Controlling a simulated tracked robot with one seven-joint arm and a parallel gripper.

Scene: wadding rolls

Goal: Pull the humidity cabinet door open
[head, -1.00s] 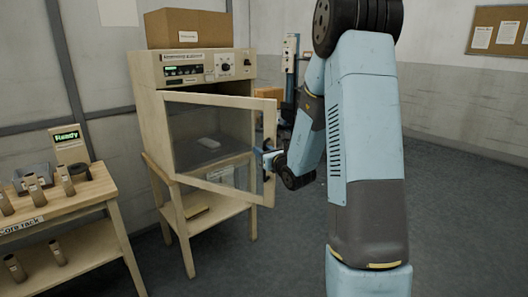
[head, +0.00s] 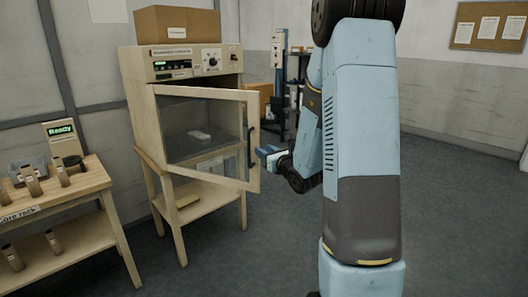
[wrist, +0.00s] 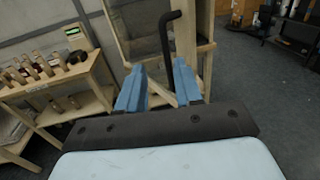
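The cream humidity cabinet (head: 195,64) stands left of centre in the head view. Its framed glass door (head: 205,185) is partly open, swung out from the front, with a dark gap above its top edge. The dark upright handle (head: 250,148) is on the door's right side. My gripper (head: 262,153) is just right of the handle, seemingly a little apart from it. In the wrist view the blue fingers of my gripper (wrist: 160,88) are spread, with the black bent handle (wrist: 166,45) showing between and beyond them. Contact with the handle is not visible.
A cardboard box (head: 178,25) sits on the cabinet. A pale item (head: 199,135) shows behind the glass. At left, a wooden core rack (head: 75,195) holds several tubes and a "Ready" display (head: 61,131). Dark shelving (head: 293,95) stands behind. Floor (head: 225,260) in front is clear.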

